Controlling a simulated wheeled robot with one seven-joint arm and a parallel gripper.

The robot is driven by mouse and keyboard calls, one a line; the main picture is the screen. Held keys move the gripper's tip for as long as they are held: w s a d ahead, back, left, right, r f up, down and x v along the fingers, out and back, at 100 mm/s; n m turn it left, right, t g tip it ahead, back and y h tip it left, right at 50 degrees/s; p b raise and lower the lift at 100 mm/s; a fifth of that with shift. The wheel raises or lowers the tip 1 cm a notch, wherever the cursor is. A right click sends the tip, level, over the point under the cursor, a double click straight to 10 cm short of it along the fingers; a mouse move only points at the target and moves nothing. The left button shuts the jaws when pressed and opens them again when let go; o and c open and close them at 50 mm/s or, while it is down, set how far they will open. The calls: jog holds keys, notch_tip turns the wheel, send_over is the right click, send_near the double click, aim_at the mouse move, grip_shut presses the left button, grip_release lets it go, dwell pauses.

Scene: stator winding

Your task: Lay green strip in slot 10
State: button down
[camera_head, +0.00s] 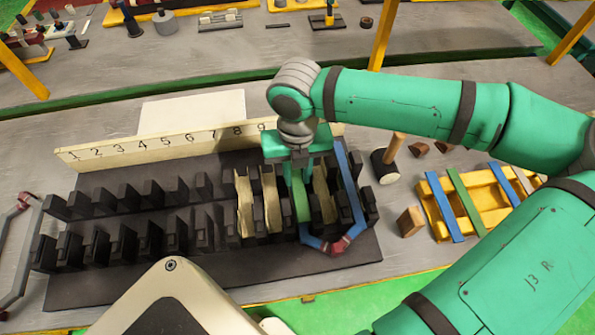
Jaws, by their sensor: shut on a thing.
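My gripper (299,170) is over the right part of the dark slotted block (330,262). It is shut on a green strip (301,205), which hangs down between the block's teeth, right of two cream-lined slots. The strip's upper part merges with my green fingers, and I cannot tell whether it touches the slot bottom. The number rail (110,153) behind the block shows 1 to 9; my gripper hides the marks further right, so the slot number under the strip is not readable.
Cream liners (270,198) stand in several slots. A blue bar loop (353,190) with a dark red joint lies at the block's right end. A yellow rack (473,212) holds blue and green strips. A wooden block (410,221) and a mallet (385,165) are nearby.

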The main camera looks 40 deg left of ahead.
aim_at(297, 180)
dwell(0.3)
jog(key=shift+s+f, duration=0.1)
jog(key=shift+f, duration=0.25)
jog(key=shift+f, duration=2.85)
dwell(0.6)
jog(key=c, duration=1.4)
grip_release()
jog(key=shift+a, duration=0.1)
jog(key=shift+r, duration=0.85)
jog(key=shift+r, duration=3.75)
